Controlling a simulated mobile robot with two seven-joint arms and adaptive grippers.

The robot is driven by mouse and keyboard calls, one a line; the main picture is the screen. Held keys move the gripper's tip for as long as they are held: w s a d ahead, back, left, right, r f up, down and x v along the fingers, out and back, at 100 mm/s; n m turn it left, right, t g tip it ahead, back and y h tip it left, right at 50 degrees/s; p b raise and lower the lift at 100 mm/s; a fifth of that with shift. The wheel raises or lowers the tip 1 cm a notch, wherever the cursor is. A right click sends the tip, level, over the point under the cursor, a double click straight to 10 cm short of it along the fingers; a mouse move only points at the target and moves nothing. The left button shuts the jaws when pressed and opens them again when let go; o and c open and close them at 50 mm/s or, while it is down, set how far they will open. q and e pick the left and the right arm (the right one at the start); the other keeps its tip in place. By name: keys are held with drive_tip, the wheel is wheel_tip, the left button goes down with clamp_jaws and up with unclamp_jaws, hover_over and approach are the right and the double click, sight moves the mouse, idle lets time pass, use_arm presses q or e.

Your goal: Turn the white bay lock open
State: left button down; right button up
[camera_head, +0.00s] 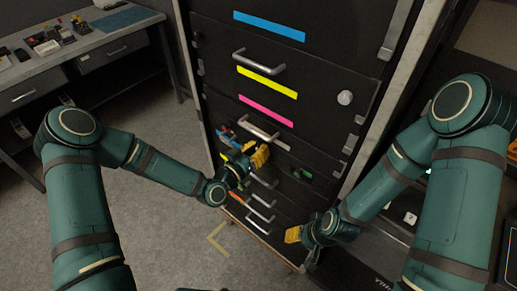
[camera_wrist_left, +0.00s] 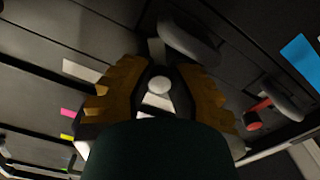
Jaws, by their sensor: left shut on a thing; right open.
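The dark cabinet front (camera_head: 215,75) carries several drawers with coloured strips and handles. My left gripper (camera_head: 259,157) is at the cabinet front, below the magenta strip. In the left wrist view my left gripper (camera_wrist_left: 159,88) has its yellow-brown fingers on either side of a pale round knob (camera_wrist_left: 159,85), which it is shut on. A white strip (camera_wrist_left: 84,71) shows left of the fingers. The knob's turn angle cannot be told, and in the head view the gripper hides it. My right gripper (camera_head: 293,235) is open, low at the cabinet's front.
A silver knob (camera_head: 345,97) sits on the cabinet's upper right. A green part (camera_head: 302,174) is right of my left gripper. A red part (camera_wrist_left: 255,117) and a grey handle (camera_wrist_left: 188,40) lie near the fingers. A workbench (camera_head: 90,40) stands left; the floor between is clear.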

use_arm(q)
drive_tip(key=shift+s+f, duration=0.1)
drive_tip(key=shift+f, duration=0.1)
drive_tip(key=c, duration=0.8)
unclamp_jaws()
drive_tip(key=shift+r, duration=0.1)
drive_tip(key=shift+c, duration=0.2)
drive_tip(key=v, duration=1.2)
